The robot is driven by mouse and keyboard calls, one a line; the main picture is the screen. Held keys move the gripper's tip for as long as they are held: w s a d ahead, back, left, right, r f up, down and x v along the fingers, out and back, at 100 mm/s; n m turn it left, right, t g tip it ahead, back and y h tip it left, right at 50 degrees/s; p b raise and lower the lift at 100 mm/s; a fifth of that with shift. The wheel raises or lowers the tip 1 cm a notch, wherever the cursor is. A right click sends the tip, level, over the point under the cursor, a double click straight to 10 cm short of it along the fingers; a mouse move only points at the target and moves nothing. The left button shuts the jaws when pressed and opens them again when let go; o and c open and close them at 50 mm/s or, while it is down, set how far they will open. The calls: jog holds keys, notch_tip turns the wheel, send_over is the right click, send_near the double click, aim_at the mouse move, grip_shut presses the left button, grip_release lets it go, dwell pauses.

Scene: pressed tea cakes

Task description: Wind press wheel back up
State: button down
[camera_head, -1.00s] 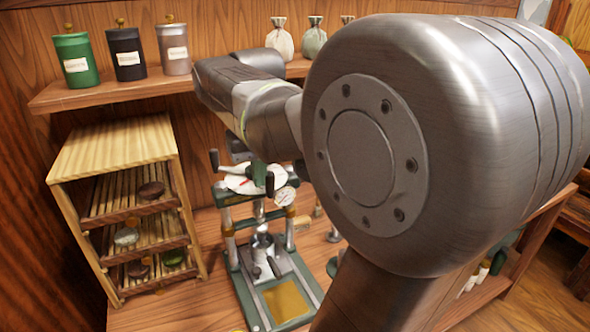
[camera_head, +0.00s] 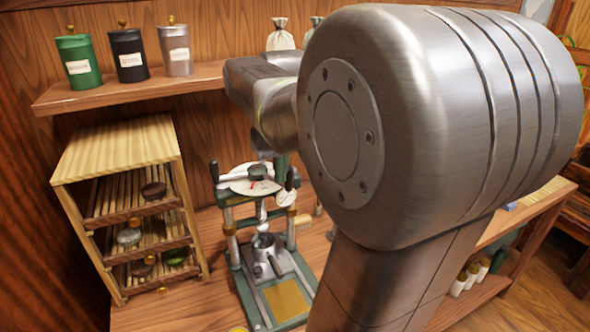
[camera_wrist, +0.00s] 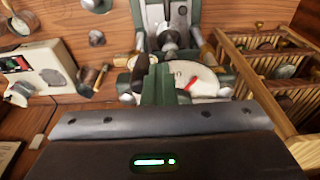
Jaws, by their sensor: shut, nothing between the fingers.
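The press (camera_head: 240,262) stands on the counter with a green frame, steel columns and a metal cup (camera_head: 263,244) under its screw. Its wheel (camera_head: 238,185) is a pale disc on top, with a red mark and dark handles, one sticking up at the left (camera_head: 214,171). In the wrist view the wheel (camera_wrist: 208,82) lies just beyond my fingers, and a dark handle (camera_wrist: 140,68) is close beside them. My gripper (camera_wrist: 157,72) is shut and empty, its green fingers together at the wheel's edge. Whether they touch the handle I cannot tell. My arm hides much of the head view's right side.
A wooden rack (camera_head: 118,150) with tea cakes on slatted trays stands left of the press. A shelf (camera_head: 130,92) with canisters and cloth bags runs above. In the wrist view a pale box (camera_wrist: 38,75) and small tools lie left of the press.

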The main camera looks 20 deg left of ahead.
jog(key=shift+w+d, duration=0.7)
jog(key=shift+w, duration=0.15)
jog(key=shift+w+p, duration=0.15)
jog(key=shift+p, duration=0.15)
jog(key=shift+w+d+p, duration=0.25)
jog(key=shift+w+p, duration=0.2)
jog(key=shift+w, duration=0.5)
jog(key=shift+w+d, duration=0.1)
jog(key=shift+w, duration=0.3)
jog(key=shift+s, duration=0.1)
notch_tip(320, 180, up, 8)
jog(key=s+p, duration=0.1)
jog(key=p, duration=0.3)
jog(key=shift+s+d+f, duration=0.15)
jog(key=shift+s+f, duration=0.1)
jog(key=shift+s, duration=0.05)
